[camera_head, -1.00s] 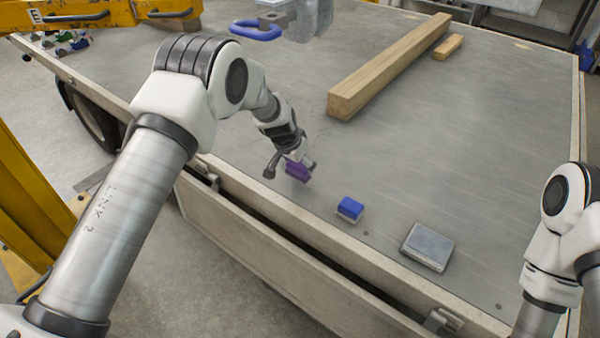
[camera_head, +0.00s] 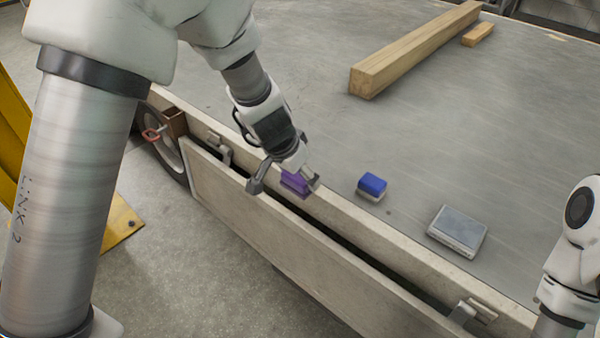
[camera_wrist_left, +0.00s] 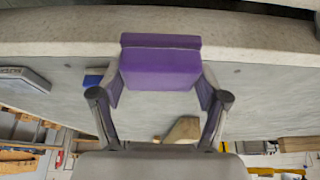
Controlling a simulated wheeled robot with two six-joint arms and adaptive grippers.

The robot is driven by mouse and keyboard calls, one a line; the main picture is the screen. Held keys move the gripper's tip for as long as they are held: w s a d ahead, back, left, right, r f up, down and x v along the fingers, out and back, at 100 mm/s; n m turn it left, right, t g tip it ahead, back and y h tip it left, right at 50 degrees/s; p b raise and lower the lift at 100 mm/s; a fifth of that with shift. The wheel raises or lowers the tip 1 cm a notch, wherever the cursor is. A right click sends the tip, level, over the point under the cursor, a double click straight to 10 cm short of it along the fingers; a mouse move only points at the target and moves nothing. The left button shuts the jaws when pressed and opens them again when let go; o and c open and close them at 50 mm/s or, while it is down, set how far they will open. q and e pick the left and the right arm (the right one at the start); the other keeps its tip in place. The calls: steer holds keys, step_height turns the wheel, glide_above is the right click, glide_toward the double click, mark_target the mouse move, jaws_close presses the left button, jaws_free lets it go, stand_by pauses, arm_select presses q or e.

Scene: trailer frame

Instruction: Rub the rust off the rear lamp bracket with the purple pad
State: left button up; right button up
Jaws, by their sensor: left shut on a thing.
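My left gripper (camera_head: 284,184) is shut on the purple pad (camera_head: 295,182), which shows above the trailer's pale side rail in the head view. In the left wrist view the purple pad (camera_wrist_left: 160,66) sits squarely between the two fingers, in front of the rail. A brown, rusty-looking bracket (camera_head: 176,124) with a red ring-shaped part (camera_head: 153,134) stands by the wheel, left of the gripper; it looks like the lamp bracket. The pad is apart from it. My right gripper is out of view; only part of its arm shows at the right edge.
A blue-topped block (camera_head: 372,186) and a flat grey-topped box (camera_head: 457,231) lie on the trailer bed (camera_head: 480,130) near its edge. A long timber beam (camera_head: 415,50) and a short wood piece (camera_head: 478,35) lie farther back. A hinged side panel (camera_head: 270,220) hangs below the rail.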

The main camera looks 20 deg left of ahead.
mark_target(299, 175)
arm_select(q)
steer(key=shift+c, duration=0.7)
steer(key=shift+s+d+f+n+y, duration=0.15)
steer(key=shift+s+n+y, duration=0.1)
steer(key=shift+s+n, duration=0.25)
steer(key=shift+s+d+f+n+y, duration=0.15)
steer(key=shift+s+n+y, duration=0.1)
steer(key=shift+n, duration=0.45)
steer(key=shift+s+a+f+n+y, duration=0.15)
steer(key=shift+s+n+y, duration=0.15)
steer(key=shift+s+n, duration=0.25)
steer(key=shift+w+r+n+p, duration=0.2)
steer(key=shift+r+n+p, duration=0.05)
steer(key=shift+r+p, duration=0.9)
steer(key=r+p, duration=0.2)
steer(key=p, duration=0.1)
steer(key=w+r+p, duration=0.1)
steer(key=r+p, duration=0.1)
steer(key=p, duration=0.2)
steer(key=r+p, duration=0.2)
steer(key=p, duration=0.1)
steer(key=shift+w+r+p, duration=0.3)
steer(key=shift+w, duration=0.1)
steer(key=shift+f, duration=0.2)
